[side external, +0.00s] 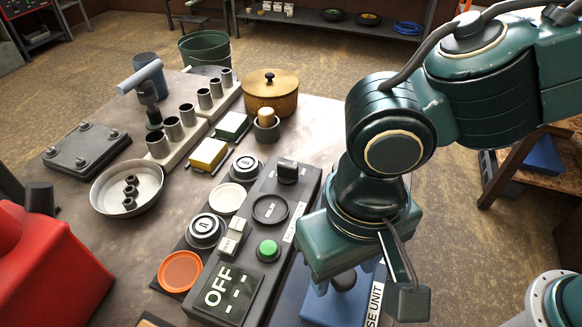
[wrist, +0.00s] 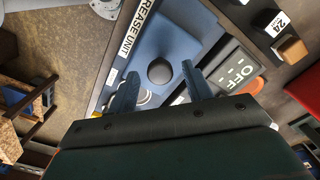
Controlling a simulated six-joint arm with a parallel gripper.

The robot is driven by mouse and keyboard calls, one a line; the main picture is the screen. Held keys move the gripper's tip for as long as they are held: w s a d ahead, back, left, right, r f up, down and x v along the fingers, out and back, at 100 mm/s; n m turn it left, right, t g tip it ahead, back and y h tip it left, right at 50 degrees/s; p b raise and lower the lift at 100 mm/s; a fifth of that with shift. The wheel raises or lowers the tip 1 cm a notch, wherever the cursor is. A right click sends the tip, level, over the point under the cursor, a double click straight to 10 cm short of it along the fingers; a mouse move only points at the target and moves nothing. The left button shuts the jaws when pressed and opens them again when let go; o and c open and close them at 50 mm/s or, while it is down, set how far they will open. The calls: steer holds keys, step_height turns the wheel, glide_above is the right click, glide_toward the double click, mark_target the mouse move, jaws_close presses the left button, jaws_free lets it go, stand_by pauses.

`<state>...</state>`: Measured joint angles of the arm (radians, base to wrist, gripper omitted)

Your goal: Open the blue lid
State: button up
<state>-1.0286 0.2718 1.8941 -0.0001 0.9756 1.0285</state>
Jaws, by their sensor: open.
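The blue lid (wrist: 165,45) is a flat blue panel with a dark round knob (wrist: 160,71) on it, seen in the wrist view next to a "GREASE UNIT" label. My gripper (wrist: 160,69) is open, its two blue-grey fingers on either side of the knob in the picture, with a visible gap to each side. I cannot tell whether the fingertips are level with the knob or above it. In the side external view, part of the blue lid (side external: 335,306) shows low in the picture under my wrist, which hides most of it and the fingers.
A control panel with a green button (side external: 268,250) and an OFF display (side external: 228,290) stands beside the blue lid. An orange dish (side external: 180,271), a metal bowl (side external: 128,187), a brass pot (side external: 271,95) and a red object (side external: 50,265) also stand on the table.

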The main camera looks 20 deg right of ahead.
mark_target(345, 275)
step_height(345, 275, up, 14)
steer(key=shift+f, duration=0.15)
stand_by(0.5)
steer(key=shift+r, duration=1.45)
stand_by(2.5)
steer(key=w+d, duration=1)
steer(key=d, duration=0.3)
steer(key=shift+w+d, duration=0.2)
steer(key=shift+w, duration=0.15)
stand_by(1.1)
